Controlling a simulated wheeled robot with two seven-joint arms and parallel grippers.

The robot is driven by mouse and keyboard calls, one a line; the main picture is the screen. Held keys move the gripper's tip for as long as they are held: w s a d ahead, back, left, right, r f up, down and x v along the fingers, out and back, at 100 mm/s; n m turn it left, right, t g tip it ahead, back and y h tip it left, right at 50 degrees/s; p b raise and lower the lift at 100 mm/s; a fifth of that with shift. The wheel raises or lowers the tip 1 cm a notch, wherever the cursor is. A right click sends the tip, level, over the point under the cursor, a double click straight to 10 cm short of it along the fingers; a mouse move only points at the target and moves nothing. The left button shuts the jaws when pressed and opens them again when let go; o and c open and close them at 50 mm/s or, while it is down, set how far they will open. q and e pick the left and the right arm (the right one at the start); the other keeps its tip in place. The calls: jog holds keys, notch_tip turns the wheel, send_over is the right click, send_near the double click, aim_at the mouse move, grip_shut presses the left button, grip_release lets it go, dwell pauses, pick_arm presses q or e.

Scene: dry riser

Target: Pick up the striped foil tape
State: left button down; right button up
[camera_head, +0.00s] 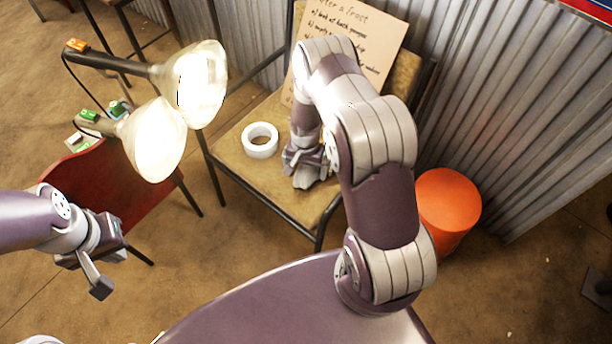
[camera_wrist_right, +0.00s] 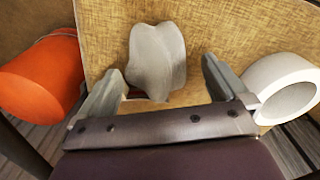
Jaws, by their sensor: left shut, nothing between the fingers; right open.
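A white ring-shaped roll of tape (camera_head: 249,142) lies flat on the tan seat (camera_head: 233,160) of a dark-framed chair. I cannot make out stripes on it. My right gripper (camera_head: 308,174) is low over the seat, just right of the roll. In the right wrist view the roll (camera_wrist_right: 262,79) is outside the jaws, beyond the right finger. The right jaws (camera_wrist_right: 165,85) are open, with a grey lumpy piece (camera_wrist_right: 157,62) showing in front of the gap, not gripped. My left gripper (camera_head: 100,286) is shut and empty, far left of the seat.
Two lit lamps (camera_head: 200,85) stand left of the seat, above a red chair (camera_head: 105,185). A cardboard sign (camera_head: 372,38) leans at the back of the seat. An orange bucket-like thing (camera_head: 449,200) stands at right, by a corrugated metal wall (camera_head: 500,130).

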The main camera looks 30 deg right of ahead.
aim_at(306, 171)
notch_tip(306, 171, down, 3)
jog(key=shift+r, duration=0.1)
jog(key=c, duration=0.9)
